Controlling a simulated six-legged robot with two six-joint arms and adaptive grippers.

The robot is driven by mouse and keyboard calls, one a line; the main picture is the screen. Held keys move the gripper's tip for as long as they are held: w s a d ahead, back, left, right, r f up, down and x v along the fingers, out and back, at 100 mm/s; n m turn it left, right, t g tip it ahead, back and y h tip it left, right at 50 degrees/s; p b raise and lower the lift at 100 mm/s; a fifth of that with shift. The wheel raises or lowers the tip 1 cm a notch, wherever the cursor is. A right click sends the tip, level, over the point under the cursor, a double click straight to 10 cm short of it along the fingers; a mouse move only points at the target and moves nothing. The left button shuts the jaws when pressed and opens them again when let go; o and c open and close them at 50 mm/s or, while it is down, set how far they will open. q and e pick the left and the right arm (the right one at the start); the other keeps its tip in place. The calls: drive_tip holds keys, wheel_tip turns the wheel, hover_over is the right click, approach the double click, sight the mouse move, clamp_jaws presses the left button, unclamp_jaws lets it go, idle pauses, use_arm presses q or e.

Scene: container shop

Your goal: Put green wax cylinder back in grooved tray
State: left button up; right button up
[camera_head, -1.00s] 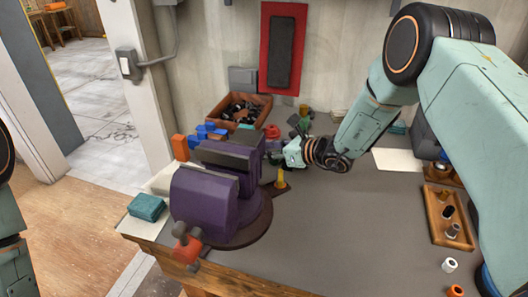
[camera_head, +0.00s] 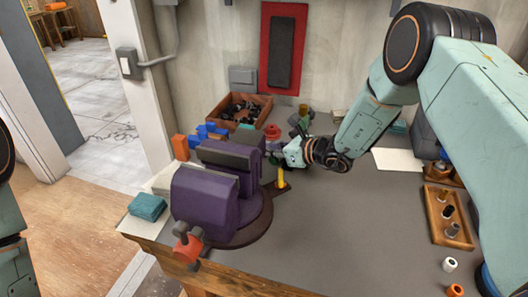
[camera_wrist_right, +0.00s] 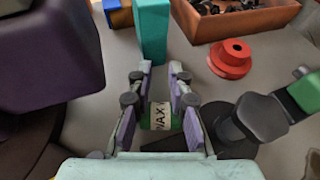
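The green wax cylinder (camera_wrist_right: 159,117), with a pale "WAX" label, shows between the fingers of my right gripper (camera_wrist_right: 161,78) in the right wrist view. The fingers are apart, with a narrow gap visible beside the cylinder; no firm contact shows. In the head view my right gripper (camera_head: 280,153) is beside the purple vise, and the cylinder is hard to make out there. A wooden tray (camera_head: 435,236) at the right holds several small cylinders; it looks like the grooved tray, though its grooves are not clear. My left gripper is out of view.
The purple vise (camera_head: 202,199) stands close left of my right gripper. A yellow post (camera_head: 282,178) is just below it. A red flanged part (camera_wrist_right: 231,57), a teal block (camera_wrist_right: 152,30) and a dark clamp-like part (camera_wrist_right: 262,117) are near. Grey bench between vise and tray is clear.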

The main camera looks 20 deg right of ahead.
drive_tip(key=o, duration=0.3)
drive_tip(key=shift+o, duration=0.7)
drive_tip(key=shift+w+f, duration=0.15)
